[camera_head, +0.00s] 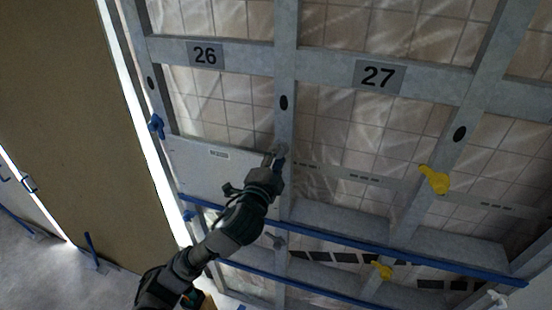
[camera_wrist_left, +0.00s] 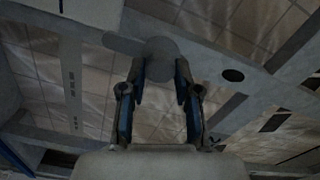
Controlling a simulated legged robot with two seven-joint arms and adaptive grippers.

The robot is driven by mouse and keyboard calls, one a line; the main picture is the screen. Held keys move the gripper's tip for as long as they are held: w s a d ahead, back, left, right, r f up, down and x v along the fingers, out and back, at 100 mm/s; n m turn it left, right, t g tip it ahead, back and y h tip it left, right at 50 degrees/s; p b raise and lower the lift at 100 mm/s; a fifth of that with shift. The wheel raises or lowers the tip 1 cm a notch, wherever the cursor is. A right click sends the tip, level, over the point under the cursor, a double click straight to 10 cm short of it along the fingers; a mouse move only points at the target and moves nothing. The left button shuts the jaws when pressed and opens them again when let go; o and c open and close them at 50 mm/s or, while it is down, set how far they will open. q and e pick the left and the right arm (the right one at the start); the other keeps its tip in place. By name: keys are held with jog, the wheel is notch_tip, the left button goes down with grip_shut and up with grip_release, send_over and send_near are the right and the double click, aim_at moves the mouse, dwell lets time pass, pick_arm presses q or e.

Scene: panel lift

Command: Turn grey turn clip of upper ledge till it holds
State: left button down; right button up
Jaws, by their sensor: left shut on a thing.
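The grey turn clip (camera_head: 283,149) sits on the middle upright between the bays marked 26 and 27, at the upper right corner of a pale panel (camera_head: 215,168). In the left wrist view the clip (camera_wrist_left: 160,60) shows as a round grey head with a lobe reaching left. My left gripper (camera_head: 279,160) is at the clip; in the wrist view its two fingers (camera_wrist_left: 160,88) stand on either side of the head, shut on it. The fingers hide part of the clip. The upper blue-edged ledge (camera_head: 340,240) runs below the panel. My right gripper is not in view.
A blue clip (camera_head: 156,125) is on the left upright, and another grey clip (camera_head: 274,241) sits lower on the middle upright. A brown board (camera_head: 75,120) stands at the left. Bay 27 is open in front.

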pick_arm(q)
jog(key=c, duration=1)
grip_release()
jog(key=shift+w+f, duration=0.1)
jog(key=shift+o, duration=0.9)
jog(key=shift+w+f, duration=0.1)
jog(key=shift+w, duration=0.1)
jog(key=shift+s, duration=0.1)
jog(key=v, duration=1.1)
jog(key=shift+s, duration=0.3)
jog(key=shift+a, duration=0.1)
